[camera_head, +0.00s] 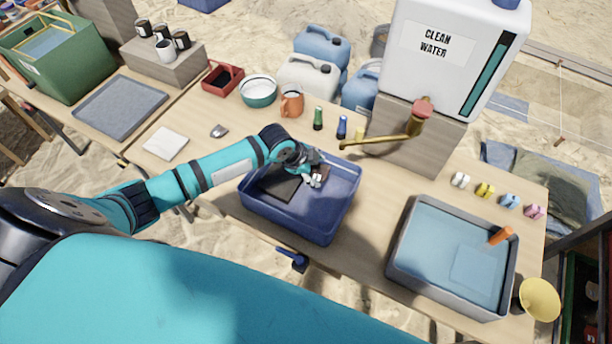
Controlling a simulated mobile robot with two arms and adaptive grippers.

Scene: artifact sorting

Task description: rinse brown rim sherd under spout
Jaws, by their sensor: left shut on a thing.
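My left gripper (315,180) reaches in from the left and is over the blue tub (300,226). It is shut on a small dark brown piece, which looks like the brown rim sherd (325,170); the fingers hide part of it. The brass spout (378,139) sticks out to the left from the white clean-water tank (437,50). Its tip is above and right of the gripper in the picture, apart from it. I cannot make out any water running from the spout. My right gripper is not in view.
A dark flat sheet (280,184) lies in the blue tub. A grey basin of water (400,232) holding an orange-handled tool stands at right. Small coloured bottles (318,118), an orange mug (291,103) and a bowl (258,93) stand behind the tub. A grey sherd (219,131) lies left.

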